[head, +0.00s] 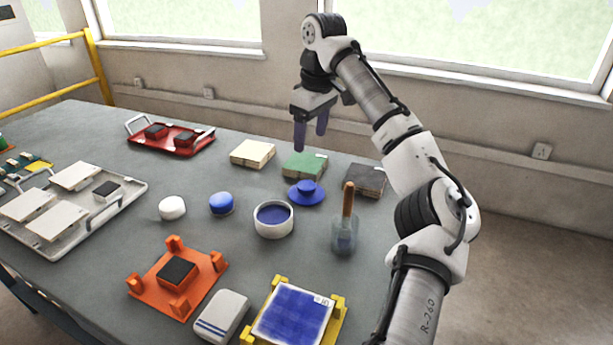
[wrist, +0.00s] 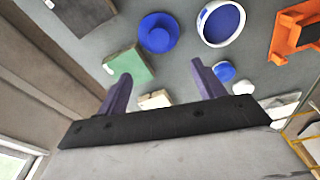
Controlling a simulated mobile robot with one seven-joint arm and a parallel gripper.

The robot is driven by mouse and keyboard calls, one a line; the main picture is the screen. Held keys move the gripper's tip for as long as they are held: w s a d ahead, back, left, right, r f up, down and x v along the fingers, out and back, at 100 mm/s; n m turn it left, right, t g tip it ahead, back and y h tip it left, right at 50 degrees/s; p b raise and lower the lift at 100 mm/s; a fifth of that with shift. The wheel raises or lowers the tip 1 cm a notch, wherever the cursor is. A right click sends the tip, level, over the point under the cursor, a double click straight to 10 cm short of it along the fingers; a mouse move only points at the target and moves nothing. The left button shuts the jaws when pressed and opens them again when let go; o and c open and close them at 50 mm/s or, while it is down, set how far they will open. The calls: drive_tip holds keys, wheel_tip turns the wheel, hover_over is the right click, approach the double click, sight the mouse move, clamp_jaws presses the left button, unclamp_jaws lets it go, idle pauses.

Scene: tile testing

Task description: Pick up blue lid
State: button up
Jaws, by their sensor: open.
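The blue lid (head: 306,193) is a flat disc with a raised round knob. It lies on the grey table between the green tile stack and the white pot of blue glaze. In the wrist view the blue lid (wrist: 158,33) shows at the top, ahead of the fingers. My gripper (head: 310,147) is open and empty, with its purple fingers pointing down. It is above and behind the lid, near the green tile stack, and does not touch the lid. In the wrist view my gripper (wrist: 160,82) has its two fingers wide apart.
The white pot (head: 273,231) stands just in front of the lid. A green tile stack (head: 304,166) and a dark stack (head: 364,180) lie behind it. A jar with a wooden-handled brush (head: 346,222) stands to the right. A blue ball-like piece (head: 221,204) lies left.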

hover_over(306, 185)
drive_tip(key=f, duration=0.8)
drive_tip(key=shift+w+d, duration=0.15)
drive_tip(key=shift+d, duration=0.05)
drive_tip(key=shift+s+a+f+p, duration=0.1)
drive_tip(key=shift+f+p, duration=0.1)
drive_tip(key=shift+f, duration=1.2)
drive_tip(key=shift+s+f+p, duration=0.1)
drive_tip(key=shift+f+p, duration=0.1)
drive_tip(key=shift+f, duration=1.2)
drive_tip(key=shift+c, duration=0.2)
drive_tip(key=c, duration=1)
